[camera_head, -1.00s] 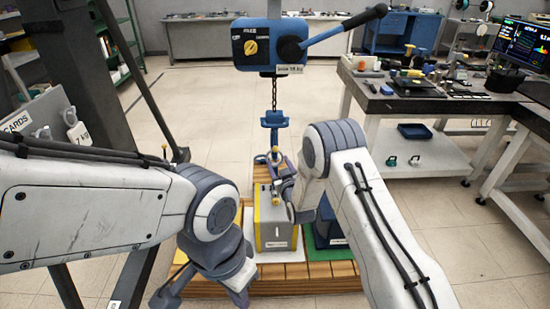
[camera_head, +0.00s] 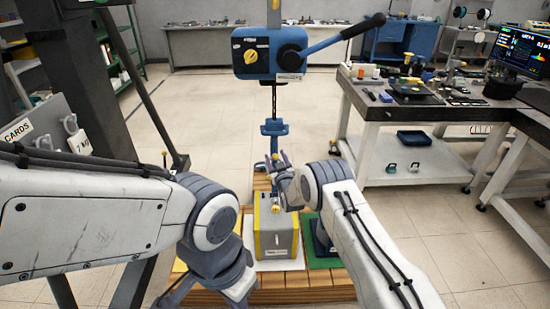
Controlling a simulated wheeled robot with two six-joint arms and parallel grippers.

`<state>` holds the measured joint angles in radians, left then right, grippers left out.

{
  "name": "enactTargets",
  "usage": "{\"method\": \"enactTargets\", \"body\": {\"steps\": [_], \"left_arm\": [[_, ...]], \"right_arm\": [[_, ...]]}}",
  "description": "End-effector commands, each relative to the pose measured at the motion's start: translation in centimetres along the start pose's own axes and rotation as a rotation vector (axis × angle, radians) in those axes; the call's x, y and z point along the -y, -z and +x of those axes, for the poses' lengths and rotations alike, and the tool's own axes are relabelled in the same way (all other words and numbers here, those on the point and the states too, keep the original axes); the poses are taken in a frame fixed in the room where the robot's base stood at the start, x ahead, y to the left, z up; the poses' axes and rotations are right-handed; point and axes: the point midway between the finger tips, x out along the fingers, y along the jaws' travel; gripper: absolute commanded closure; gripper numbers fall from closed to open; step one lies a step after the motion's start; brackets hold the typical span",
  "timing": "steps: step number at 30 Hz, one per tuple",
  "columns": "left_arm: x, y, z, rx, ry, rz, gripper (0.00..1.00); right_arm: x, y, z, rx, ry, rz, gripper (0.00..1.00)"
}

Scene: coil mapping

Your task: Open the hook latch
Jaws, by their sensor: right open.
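A blue chain hoist (camera_head: 270,54) with a yellow knob and a long lever hangs at the top middle. Its chain runs down to a blue hook block (camera_head: 274,129), and the hook and latch below it are small and partly hidden by my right gripper. My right gripper (camera_head: 277,166) is open beside the hook, just above the grey box; whether it touches the latch I cannot tell. The grey box with yellow edges (camera_head: 277,232) stands on a wooden pallet (camera_head: 300,290). My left gripper (camera_head: 215,290) is low at the left front, its fingertips partly out of clear view.
A dark workbench (camera_head: 385,105) with tools and a lower shelf stands at the right. A dark post (camera_head: 90,90) and a board with labels (camera_head: 50,125) stand at the left. A green mat (camera_head: 325,260) lies right of the box. The floor behind the pallet is clear.

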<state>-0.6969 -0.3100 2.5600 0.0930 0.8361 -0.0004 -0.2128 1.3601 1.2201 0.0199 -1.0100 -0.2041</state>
Motion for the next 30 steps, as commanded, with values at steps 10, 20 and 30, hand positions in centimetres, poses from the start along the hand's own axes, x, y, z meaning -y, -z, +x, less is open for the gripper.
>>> {"method": "enactTargets", "body": {"steps": [10,20,30], "left_arm": [[0.0,0.0,0.0,0.0,0.0,0.0,1.0],[0.0,0.0,0.0,0.0,0.0,0.0,1.0],[0.0,0.0,0.0,0.0,0.0,0.0,1.0]], "right_arm": [[-0.01,0.0,0.31,0.001,0.0,0.0,0.39],[-0.01,0.01,0.29,0.001,0.0,0.0,1.0],[-0.02,0.01,0.28,0.001,0.0,0.0,1.0]]}}
